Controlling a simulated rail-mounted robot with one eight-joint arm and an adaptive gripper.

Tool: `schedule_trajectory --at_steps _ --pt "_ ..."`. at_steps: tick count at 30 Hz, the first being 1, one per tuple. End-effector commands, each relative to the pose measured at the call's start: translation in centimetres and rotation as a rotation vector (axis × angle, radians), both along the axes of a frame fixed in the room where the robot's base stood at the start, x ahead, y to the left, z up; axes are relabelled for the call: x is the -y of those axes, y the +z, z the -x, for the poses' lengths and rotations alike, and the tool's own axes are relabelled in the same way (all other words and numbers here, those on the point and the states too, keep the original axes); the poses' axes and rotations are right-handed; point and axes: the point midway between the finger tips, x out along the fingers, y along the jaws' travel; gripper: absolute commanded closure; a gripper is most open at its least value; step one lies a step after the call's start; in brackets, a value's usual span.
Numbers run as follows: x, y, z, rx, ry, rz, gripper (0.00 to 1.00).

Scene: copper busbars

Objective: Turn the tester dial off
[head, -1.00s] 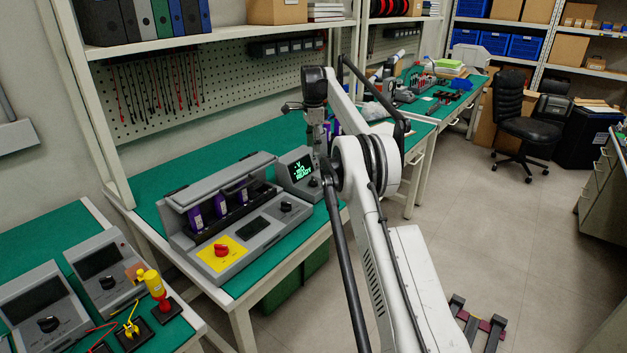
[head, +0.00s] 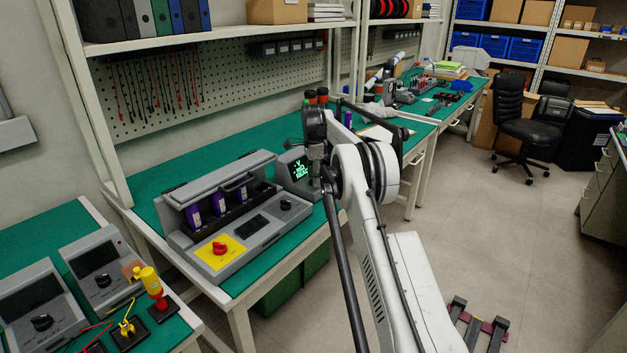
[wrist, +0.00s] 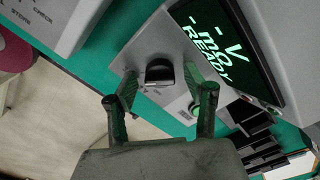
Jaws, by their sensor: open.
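The tester (head: 289,188) is a small grey box with a lit green screen, on the green bench beside the larger grey unit. In the wrist view its tilted screen (wrist: 222,42) reads "- V", "- mΩ" and "READY". Its black dial (wrist: 160,70) has a raised grip bar and sits on the front panel beside the screen. My gripper (wrist: 159,84) is open, with its two fingers apart on either side of the dial in the picture. I cannot tell whether they touch it. In the head view my wrist hides the dial and the fingertips.
A larger grey unit (head: 214,262) with purple cells, a raised lid and a red knob on yellow stands left of the tester. More meters (head: 100,272) and a yellow tool (head: 147,280) are at lower left. Jars with orange caps (head: 322,96) stand behind my wrist.

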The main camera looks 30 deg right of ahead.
Motion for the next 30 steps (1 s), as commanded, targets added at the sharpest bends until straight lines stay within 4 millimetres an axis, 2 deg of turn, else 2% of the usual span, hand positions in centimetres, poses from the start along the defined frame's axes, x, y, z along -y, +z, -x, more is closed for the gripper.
schedule_trajectory --at_steps 11,21,30 --pt "0.00 -0.40 0.00 0.000 0.000 0.000 0.53" --pt "0.00 -0.39 0.01 0.000 0.000 0.000 0.97" --pt "0.00 -0.35 0.00 0.000 0.042 0.000 0.97"
